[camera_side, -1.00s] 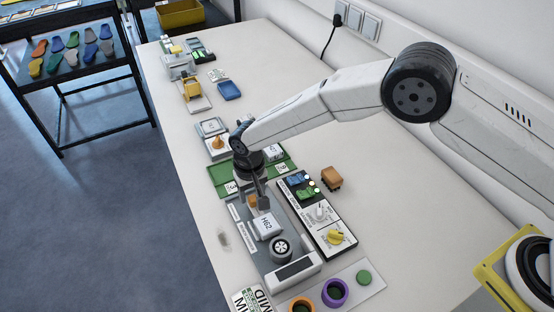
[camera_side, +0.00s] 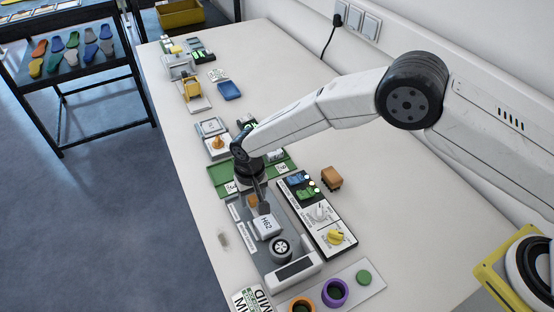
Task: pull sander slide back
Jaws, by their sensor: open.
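The sander is a grey machine (camera_side: 290,272) on the bench, with a round grinding wheel (camera_side: 280,248) near its front end. Its slide carries a light block labelled H62 (camera_side: 266,226), just behind the wheel. An orange-brown knob (camera_side: 252,201) shows at the rear of the slide. My gripper (camera_side: 262,207) points down at the slide, its fingers beside the knob and close to the rear of the H62 block. The gripper is open. Whether the fingers touch the knob cannot be told.
A control panel (camera_side: 326,222) with a yellow dial (camera_side: 336,237) stands right of the sander. A green tray (camera_side: 218,180) lies behind it. A brown block (camera_side: 331,178) sits to the right. A plate with orange and purple rings (camera_side: 335,293) lies in front.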

